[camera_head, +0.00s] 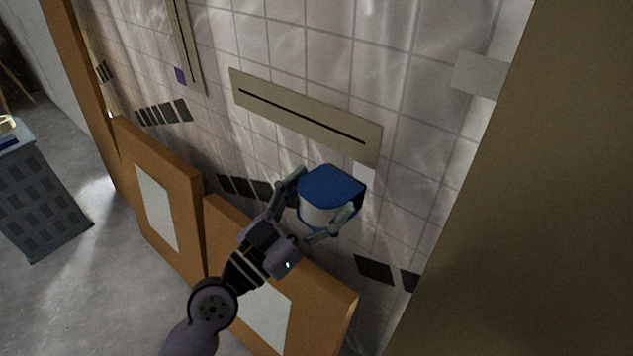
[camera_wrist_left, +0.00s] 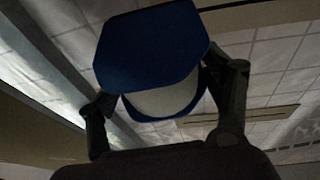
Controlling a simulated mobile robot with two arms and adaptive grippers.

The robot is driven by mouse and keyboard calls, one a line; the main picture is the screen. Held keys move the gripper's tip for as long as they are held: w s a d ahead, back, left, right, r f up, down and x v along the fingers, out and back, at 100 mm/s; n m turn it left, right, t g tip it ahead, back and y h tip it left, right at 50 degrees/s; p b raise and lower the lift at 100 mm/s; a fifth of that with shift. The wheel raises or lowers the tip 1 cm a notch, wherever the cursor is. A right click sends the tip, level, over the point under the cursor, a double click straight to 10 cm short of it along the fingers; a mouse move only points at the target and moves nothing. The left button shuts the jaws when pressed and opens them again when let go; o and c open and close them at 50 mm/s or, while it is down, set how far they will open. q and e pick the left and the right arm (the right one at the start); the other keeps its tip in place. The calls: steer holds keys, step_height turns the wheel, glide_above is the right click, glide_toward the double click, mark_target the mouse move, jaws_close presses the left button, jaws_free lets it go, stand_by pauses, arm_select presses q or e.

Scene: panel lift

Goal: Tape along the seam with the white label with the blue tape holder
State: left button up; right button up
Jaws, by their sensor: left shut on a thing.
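The blue tape holder (camera_head: 330,186), with a white roll face, is held between the fingers of my left gripper (camera_head: 324,198). It also fills the middle of the left wrist view (camera_wrist_left: 150,50). The seam, a dark line on a beige strip (camera_head: 300,115), slants down to the right on the tiled wall. A white label (camera_head: 364,172) sits just below its right end, directly above the holder and partly hidden by it. In the head view the holder appears below the strip; I cannot tell whether it touches the wall. My right gripper is not in view.
Another strip with a dark line (camera_head: 185,45) and a purple label (camera_head: 180,76) is at upper left. Orange-framed panels (camera_head: 165,150) stand below, near my left arm. A grey crate-like stand (camera_head: 40,200) is far left. A large brown surface (camera_head: 530,200) closes off the right.

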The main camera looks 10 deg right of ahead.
mark_target(338, 168)
arm_select(q)
steer(key=shift+w+r+n+t, duration=0.4)
steer(key=shift+w+r+t, duration=0.45)
steer(key=shift+r, duration=0.25)
steer(key=shift+w+r+t, duration=0.1)
steer(key=shift+r+t, duration=0.05)
steer(key=shift+t, duration=0.1)
steer(key=w+d, duration=0.2)
steer(key=shift+d, duration=0.4)
steer(key=shift+w+d, duration=0.65)
steer(key=shift+d, duration=0.25)
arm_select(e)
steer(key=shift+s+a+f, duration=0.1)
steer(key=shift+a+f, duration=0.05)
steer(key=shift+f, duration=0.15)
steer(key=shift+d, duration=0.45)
arm_select(q)
steer(key=shift+w+d+b, duration=0.6)
steer(key=shift+d, duration=0.05)
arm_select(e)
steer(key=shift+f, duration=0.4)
